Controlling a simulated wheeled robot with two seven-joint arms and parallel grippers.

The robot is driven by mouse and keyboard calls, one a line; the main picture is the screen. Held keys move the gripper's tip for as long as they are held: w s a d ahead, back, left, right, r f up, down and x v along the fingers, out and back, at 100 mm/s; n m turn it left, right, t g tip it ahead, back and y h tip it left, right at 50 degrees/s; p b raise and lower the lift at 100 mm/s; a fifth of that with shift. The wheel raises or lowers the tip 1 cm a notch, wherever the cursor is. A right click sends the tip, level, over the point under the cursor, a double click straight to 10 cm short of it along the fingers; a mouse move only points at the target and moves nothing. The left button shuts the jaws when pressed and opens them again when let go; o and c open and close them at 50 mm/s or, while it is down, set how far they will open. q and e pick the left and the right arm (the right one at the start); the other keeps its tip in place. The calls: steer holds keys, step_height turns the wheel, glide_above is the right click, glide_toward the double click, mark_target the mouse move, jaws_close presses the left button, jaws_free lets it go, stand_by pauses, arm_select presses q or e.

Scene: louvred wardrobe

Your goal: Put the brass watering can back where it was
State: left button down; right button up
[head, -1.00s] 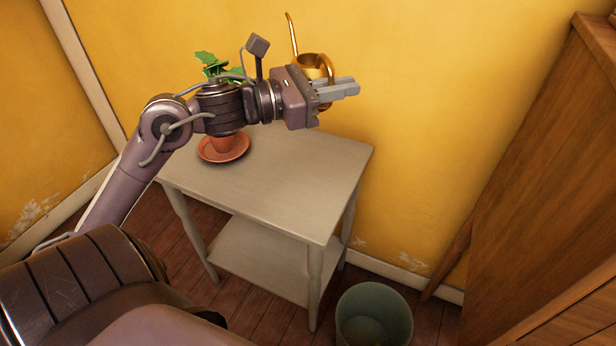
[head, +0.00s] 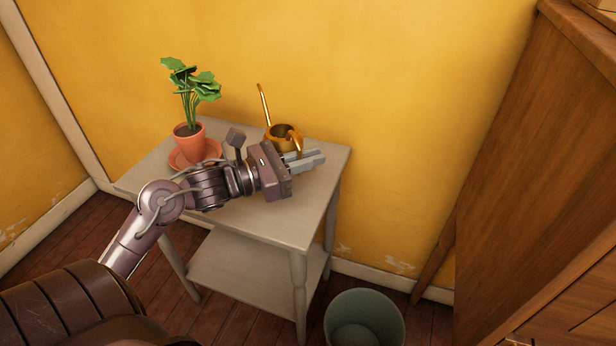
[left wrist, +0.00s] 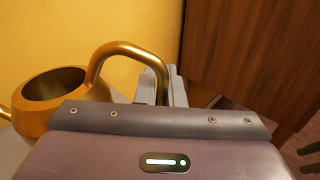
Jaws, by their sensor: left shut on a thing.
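The brass watering can (head: 281,136) is at the back right of the pale side table (head: 240,222), its spout pointing up and to the left. My left gripper (head: 305,160) is shut on the can's handle, above the table's right part. In the left wrist view the can (left wrist: 38,108) shows its open top at the left, and its curved handle (left wrist: 122,50) runs down between the fingers (left wrist: 160,88). The can looks upright. The gripper hides its base, so I cannot tell whether it touches the tabletop. My right gripper is not in view.
A potted plant (head: 188,140) in a terracotta pot stands on a saucer (head: 178,160) at the table's back left. A green bin (head: 364,318) stands on the floor at the front right. A wooden wardrobe (head: 530,170) fills the right side. The table's front is clear.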

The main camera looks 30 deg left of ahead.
arm_select(q)
step_height(320, 180, down, 3)
steer(key=shift+f+b, duration=0.2)
steer(key=shift+b, duration=0.15)
steer(key=shift+f, duration=0.3)
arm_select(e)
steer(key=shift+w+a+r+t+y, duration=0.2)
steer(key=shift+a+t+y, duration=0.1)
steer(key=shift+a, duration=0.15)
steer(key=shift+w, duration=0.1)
arm_select(q)
steer(key=shift+f, duration=0.1)
steer(key=c, duration=1.5)
jaws_free()
steer(key=shift+f, duration=0.1)
steer(key=shift+c, duration=0.2)
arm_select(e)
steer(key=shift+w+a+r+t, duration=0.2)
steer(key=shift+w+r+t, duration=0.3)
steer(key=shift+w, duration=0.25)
